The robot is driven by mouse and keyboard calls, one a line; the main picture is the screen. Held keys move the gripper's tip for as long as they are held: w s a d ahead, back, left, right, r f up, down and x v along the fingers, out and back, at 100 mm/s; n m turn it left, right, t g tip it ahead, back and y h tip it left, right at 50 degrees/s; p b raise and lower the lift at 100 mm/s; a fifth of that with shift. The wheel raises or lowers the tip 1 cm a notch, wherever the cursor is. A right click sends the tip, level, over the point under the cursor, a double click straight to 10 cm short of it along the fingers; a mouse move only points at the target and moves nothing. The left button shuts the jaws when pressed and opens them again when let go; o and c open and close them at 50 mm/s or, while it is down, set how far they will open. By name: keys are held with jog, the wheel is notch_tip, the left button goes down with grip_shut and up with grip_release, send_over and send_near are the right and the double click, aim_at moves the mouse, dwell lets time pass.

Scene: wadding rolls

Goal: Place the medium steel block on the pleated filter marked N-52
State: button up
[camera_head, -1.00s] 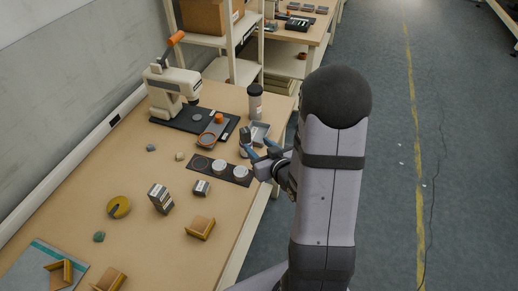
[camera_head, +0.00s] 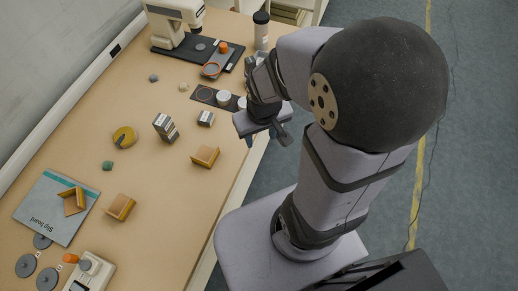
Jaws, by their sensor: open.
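My gripper (camera_head: 266,138) is open and empty, with its fingers pointing down, at the table's right edge, below and right of the black strip. Two grey block-like pieces with pale and dark bands stand mid-table: a taller one (camera_head: 165,127) and a smaller one (camera_head: 206,118). They are left of my gripper and apart from it. I cannot tell which piece is the medium steel block or the pleated filter. No N-52 marking is legible. Tan angled pieces lie nearby, one right of centre (camera_head: 206,157) and another lower left (camera_head: 120,207).
A black strip (camera_head: 203,96) holds round white-topped pieces, partly hidden by my arm. A pale instrument (camera_head: 178,12) and dark bottle (camera_head: 261,30) stand behind. The lower-middle table is clear.

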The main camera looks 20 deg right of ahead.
jog(key=s+a, duration=0.1)
jog(key=s+r+g, duration=0.1)
jog(key=s, duration=0.1)
jog(key=s+a+g, duration=0.1)
jog(key=shift+s+a+r+y, duration=0.25)
jog(key=shift+s+a+y, duration=0.05)
jog(key=shift+s, duration=0.1)
dwell(0.9)
